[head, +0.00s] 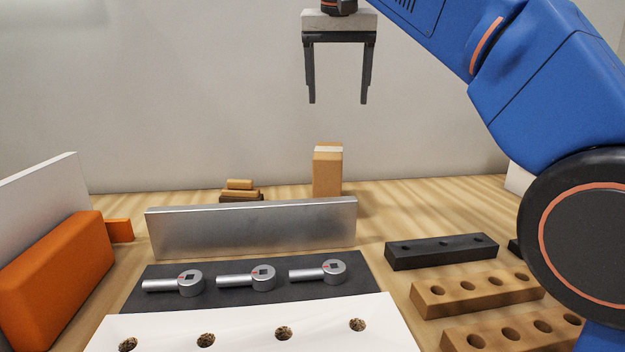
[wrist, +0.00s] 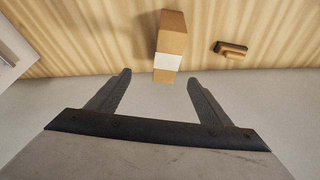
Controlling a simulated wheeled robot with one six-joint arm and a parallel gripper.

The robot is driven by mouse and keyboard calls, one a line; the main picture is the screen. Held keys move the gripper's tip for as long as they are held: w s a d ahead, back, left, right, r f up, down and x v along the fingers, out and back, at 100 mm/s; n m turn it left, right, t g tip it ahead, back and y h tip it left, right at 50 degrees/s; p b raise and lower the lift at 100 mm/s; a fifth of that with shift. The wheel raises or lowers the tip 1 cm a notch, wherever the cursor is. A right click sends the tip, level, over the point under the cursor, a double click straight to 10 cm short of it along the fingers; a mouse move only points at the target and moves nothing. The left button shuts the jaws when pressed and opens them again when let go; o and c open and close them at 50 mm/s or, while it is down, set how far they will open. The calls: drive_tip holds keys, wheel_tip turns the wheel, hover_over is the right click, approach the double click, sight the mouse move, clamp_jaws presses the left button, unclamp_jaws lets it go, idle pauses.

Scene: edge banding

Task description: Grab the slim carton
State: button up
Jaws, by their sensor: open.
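The slim carton (head: 327,174) is a tall, narrow brown box with a pale band near its top. It stands upright on the wooden table near the back wall, behind a metal plate. The plate may hide its foot in the head view. In the wrist view the carton (wrist: 171,41) lies beyond the fingertips, about midway between them. My gripper (head: 338,101) is open and empty, with its fingers pointing down, well above the carton. It also shows in the wrist view (wrist: 159,78), with a wide gap between the fingers.
An upright metal plate (head: 255,229) stands in front of the carton. Small wooden pieces (head: 240,190) lie left of the carton. An orange block (head: 55,265) stands at left. Drilled blocks (head: 440,250) lie at right. The table right of the carton is clear.

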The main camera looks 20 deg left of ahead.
approach(329, 150)
drive_tip(key=x, duration=0.6)
drive_tip(key=shift+w+f, duration=0.25)
drive_tip(key=shift+w, duration=0.15)
drive_tip(key=shift+x, duration=2.7)
drive_tip(key=shift+s+a+f, duration=0.1)
drive_tip(key=shift+s+f, duration=0.1)
drive_tip(key=shift+f, duration=0.05)
drive_tip(key=c, duration=1.8)
